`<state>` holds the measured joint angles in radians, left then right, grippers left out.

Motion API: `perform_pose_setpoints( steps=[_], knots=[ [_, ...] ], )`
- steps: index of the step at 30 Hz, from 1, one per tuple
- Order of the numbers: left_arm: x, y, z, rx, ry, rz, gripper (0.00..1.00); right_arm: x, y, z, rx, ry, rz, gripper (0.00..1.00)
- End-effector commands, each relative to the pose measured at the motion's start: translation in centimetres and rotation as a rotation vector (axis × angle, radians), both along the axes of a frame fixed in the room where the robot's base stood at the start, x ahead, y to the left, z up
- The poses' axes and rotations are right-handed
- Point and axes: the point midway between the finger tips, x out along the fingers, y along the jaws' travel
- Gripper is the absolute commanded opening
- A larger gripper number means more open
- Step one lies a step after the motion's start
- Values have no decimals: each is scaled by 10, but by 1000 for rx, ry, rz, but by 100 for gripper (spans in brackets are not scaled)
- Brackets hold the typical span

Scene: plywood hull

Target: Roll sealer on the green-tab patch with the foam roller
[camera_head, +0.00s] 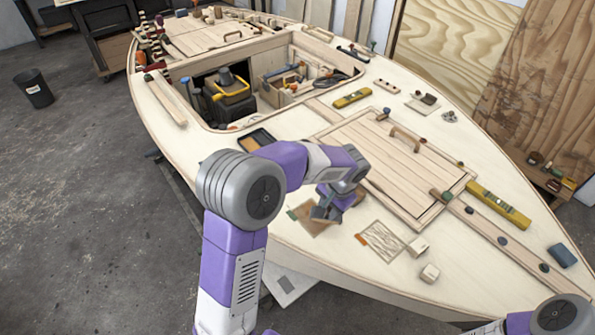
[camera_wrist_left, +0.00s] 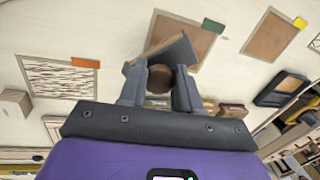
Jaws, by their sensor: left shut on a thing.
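The green-tab patch (camera_head: 308,226) is a brown square on the pale deck, with a green tab (camera_head: 292,215) at its left corner. It also shows in the left wrist view (camera_wrist_left: 172,30), partly covered by the tool. My left gripper (camera_head: 328,204) is over the patch, shut on a tool with a round brown handle end (camera_wrist_left: 160,78) and a grey, slanted head (camera_wrist_left: 176,50). This is likely the foam roller, but its shape is partly hidden. I cannot tell whether the head touches the patch. My right gripper is out of view; only its arm shows at bottom right.
An orange-tab patch (camera_head: 383,242) with dark wavy lines lies right of the green-tab one. A dark tray (camera_head: 256,139) sits near the cockpit opening. Small blocks (camera_head: 429,273) and a framed hatch (camera_head: 392,160) stand nearby. A yellow-tab patch (camera_wrist_left: 270,37) shows in the wrist view.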

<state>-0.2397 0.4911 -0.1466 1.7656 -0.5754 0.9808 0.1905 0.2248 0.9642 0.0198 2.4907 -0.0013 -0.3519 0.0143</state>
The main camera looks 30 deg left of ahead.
Motion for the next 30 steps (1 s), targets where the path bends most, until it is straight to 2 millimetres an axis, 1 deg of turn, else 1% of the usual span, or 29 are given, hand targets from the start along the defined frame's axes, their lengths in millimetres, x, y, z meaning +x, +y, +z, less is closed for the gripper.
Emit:
perform_pose_setpoints(
  steps=[1,3,12,15,19,30],
  knots=[
    [0,0,9,-1,-2,0,0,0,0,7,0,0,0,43],
    [0,0,15,-1,-2,0,0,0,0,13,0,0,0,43],
    [0,0,41,-1,-2,0,0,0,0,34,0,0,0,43],
    [0,0,47,-1,-2,0,0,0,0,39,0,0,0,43],
    [0,0,51,-1,-2,0,0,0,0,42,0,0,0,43],
    [0,0,51,-1,-2,1,0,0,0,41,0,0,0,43]
  ],
)
